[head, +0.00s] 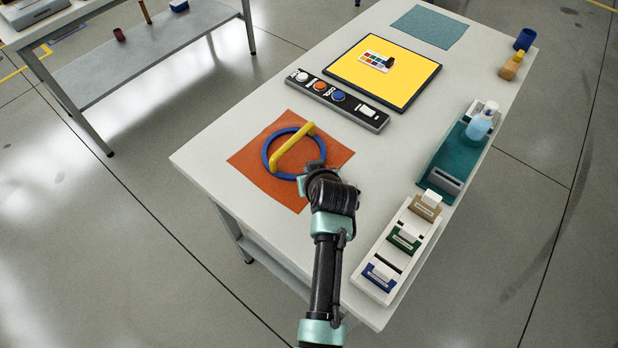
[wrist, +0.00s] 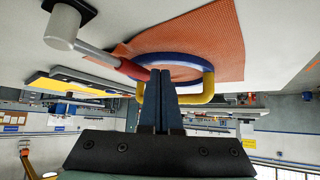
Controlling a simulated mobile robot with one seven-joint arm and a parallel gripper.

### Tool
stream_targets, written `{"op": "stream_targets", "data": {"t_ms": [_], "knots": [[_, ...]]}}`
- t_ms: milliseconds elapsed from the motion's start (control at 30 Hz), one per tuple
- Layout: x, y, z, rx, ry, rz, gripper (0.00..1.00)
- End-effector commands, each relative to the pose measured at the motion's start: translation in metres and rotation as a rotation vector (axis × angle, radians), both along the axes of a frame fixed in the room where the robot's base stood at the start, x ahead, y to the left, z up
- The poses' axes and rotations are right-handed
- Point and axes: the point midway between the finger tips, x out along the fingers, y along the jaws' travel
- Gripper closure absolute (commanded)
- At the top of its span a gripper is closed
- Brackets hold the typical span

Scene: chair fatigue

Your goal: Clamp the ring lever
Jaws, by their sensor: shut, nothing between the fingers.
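A blue ring (head: 268,150) with a raised yellow bar (head: 294,140) across it sits on an orange mat (head: 248,163). The wrist view shows the ring (wrist: 185,58) and bar (wrist: 208,88) upside down behind my fingers. A lever with a grey shaft (wrist: 95,50), dark base (wrist: 72,10) and red grip (wrist: 131,70) shows there too; its grip end is beside my fingertips and overlaps the ring's edge. In the head view I cannot make the lever out. My gripper (wrist: 160,72) is shut and empty, at the ring's near right side. I cannot tell whether it touches anything.
A button panel (head: 338,98) and a yellow board (head: 385,72) lie beyond the mat. A white rack (head: 398,248) with several cards and a teal tray (head: 455,165) with a bottle (head: 480,123) line the right edge. Bare tabletop lies left of the mat.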

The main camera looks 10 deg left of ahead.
Motion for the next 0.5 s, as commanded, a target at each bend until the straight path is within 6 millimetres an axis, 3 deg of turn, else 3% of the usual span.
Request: {"op": "stream_targets", "data": {"t_ms": [500], "knots": [[0.0057,-0.0010,0.0003,0.001,0.000,-0.001,1.00]]}}
